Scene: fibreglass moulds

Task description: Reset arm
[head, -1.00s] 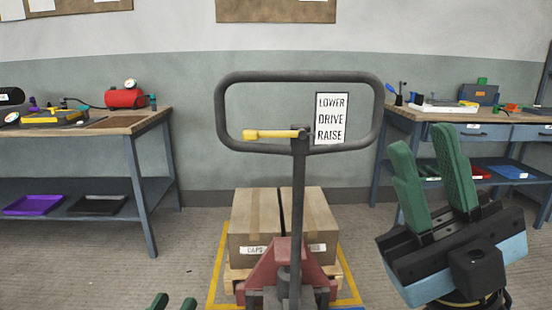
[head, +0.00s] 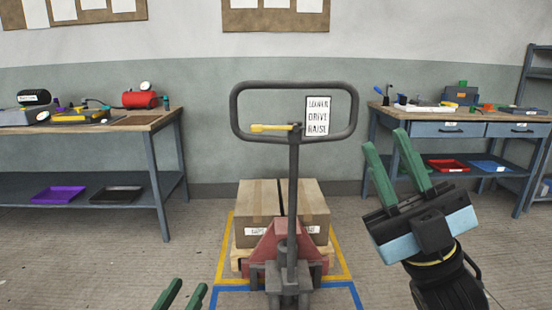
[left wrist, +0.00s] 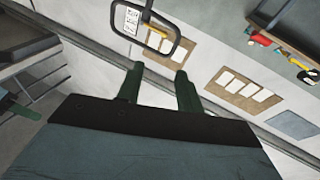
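My right gripper (head: 384,154) is raised at the right of the head view. Its two green fingers stand apart with nothing between them. My left gripper (head: 184,290) shows only its green fingertips at the bottom edge of the head view. In the left wrist view its two green fingers (left wrist: 158,78) are apart and empty. A pallet jack stands ahead, with a dark loop handle (head: 294,141), a yellow lever (head: 268,128) and a sign reading LOWER, DRIVE, RAISE (head: 318,117). Both grippers are apart from the handle.
Cardboard boxes (head: 312,205) sit on a pallet (head: 240,262) inside yellow floor tape (head: 222,250); blue tape (head: 340,287) lies nearer. Workbenches stand at left (head: 150,122) and right (head: 455,118). Open floor (head: 110,270) lies at the left front.

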